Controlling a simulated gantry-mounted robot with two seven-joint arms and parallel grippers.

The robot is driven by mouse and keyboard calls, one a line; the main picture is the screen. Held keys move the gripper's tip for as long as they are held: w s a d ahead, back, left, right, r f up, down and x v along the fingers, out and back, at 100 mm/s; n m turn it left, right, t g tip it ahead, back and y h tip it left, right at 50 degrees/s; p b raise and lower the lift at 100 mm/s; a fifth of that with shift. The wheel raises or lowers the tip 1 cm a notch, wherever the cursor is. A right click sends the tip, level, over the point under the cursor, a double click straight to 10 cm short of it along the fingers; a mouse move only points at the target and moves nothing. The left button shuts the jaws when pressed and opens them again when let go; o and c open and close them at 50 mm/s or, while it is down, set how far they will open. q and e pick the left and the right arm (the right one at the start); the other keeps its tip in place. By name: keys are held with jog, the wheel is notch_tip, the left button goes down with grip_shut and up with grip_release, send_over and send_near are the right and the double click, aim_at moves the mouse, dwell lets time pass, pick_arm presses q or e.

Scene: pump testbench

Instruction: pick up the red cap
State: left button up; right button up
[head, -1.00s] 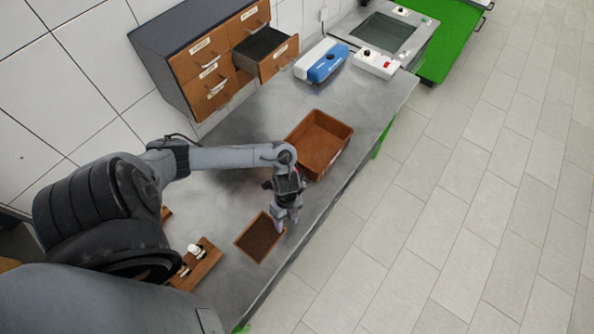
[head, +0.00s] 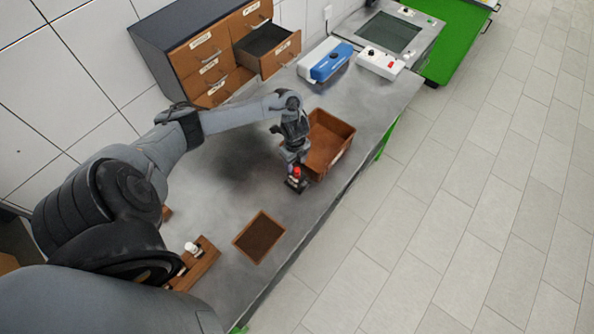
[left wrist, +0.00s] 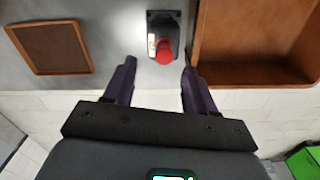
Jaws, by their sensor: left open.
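The red cap (left wrist: 164,51) shows in the left wrist view on a small dark object with a pale label (left wrist: 158,25), which stands on the grey bench. In the head view the red cap (head: 296,172) shows at the tip of my left gripper (head: 294,165), and the gripper partly hides the dark object. In the left wrist view my left gripper (left wrist: 157,72) has its two fingers spread apart. The cap appears between and ahead of the fingertips, and nothing is held. I cannot tell the exact height of the fingers above the cap. My right gripper is not in view.
A brown open bin (head: 344,153) stands close beside the cap. A flat brown tray (head: 238,242) lies nearer on the bench (head: 215,190). A wooden rack with white pieces (head: 203,262) is at lower left. An open drawer (head: 292,57) and a blue-white device (head: 328,66) are behind.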

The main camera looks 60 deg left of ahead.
aim_at(297, 169)
pick_arm(q)
jog(key=f, duration=0.3)
jog(key=shift+w+f, duration=0.3)
jog(key=shift+f, duration=0.75)
grip_shut()
